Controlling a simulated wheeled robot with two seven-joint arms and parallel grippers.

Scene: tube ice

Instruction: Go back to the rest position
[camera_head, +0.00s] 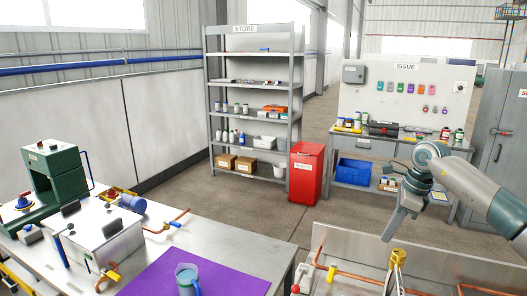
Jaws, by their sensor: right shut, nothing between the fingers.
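My right arm comes in from the right edge and bends over the front right bench. Its gripper (391,238) points down and left, shut and empty, above and apart from the copper pipework. My left gripper and left arm are not in this view.
A purple mat (235,273) with a blue-grey mug (187,279) lies on the near left bench, beside a metal box (105,235) and green machine (58,178). Copper pipe (345,272) crosses the right bench. A red bin (306,172), store shelf (252,148) and issue bench (355,143) stand behind. Floor between is clear.

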